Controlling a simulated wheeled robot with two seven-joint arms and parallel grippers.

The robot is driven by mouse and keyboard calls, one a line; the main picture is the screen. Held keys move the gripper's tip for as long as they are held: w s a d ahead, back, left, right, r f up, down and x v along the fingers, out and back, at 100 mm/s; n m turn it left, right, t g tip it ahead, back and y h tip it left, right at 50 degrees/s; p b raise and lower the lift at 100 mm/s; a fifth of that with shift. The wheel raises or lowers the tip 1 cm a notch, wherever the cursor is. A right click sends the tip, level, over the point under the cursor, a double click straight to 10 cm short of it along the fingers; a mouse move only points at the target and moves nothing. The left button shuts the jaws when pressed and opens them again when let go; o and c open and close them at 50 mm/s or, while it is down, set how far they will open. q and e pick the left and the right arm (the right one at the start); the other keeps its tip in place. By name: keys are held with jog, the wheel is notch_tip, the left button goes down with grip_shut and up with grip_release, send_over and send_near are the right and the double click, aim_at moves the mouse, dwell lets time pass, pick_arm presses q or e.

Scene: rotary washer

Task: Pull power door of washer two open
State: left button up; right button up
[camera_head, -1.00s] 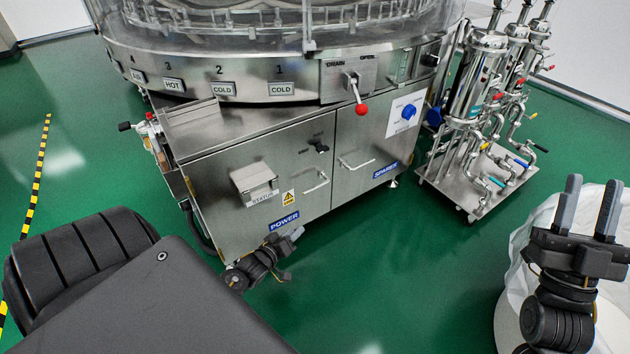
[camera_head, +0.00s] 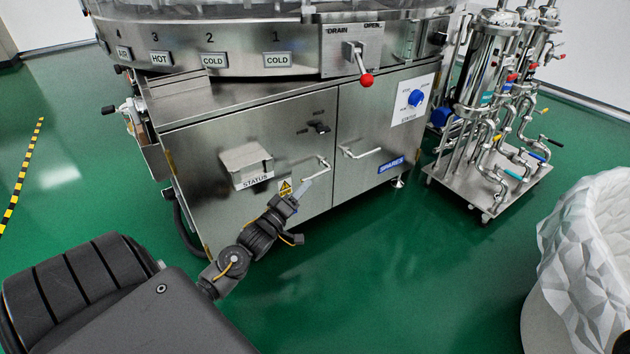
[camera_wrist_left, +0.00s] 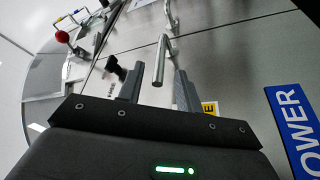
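The power door (camera_head: 215,155) is the left steel panel of the washer's front and looks closed, flush with the neighbouring panel. Its bar handle (camera_head: 318,168) is near the door's right edge. My left gripper (camera_head: 297,193) is just in front of this handle. In the left wrist view the handle (camera_wrist_left: 160,60) shows between the two spread fingers of the gripper (camera_wrist_left: 157,88), with gaps at both sides. The gripper is open; how deep the bar sits between the fingers is unclear. The blue POWER label (camera_wrist_left: 298,125) shows in the wrist view; my arm hides it in the head view.
A status box (camera_head: 246,165) and a black knob (camera_head: 318,127) stick out from the power door. The spares door (camera_head: 380,140) with its own handle is to the right. A pipe cart (camera_head: 490,160) and a white-lined bin (camera_head: 590,250) stand farther right. Green floor in front is clear.

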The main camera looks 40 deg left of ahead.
aim_at(315, 176)
pick_arm(q)
jog(key=b+x, duration=0.2)
jog(key=x, duration=0.3)
jog(key=shift+w, duration=0.25)
jog(key=shift+w+r+b, duration=0.2)
jog(key=shift+w+b, duration=0.1)
jog(key=shift+w, duration=0.2)
grip_shut()
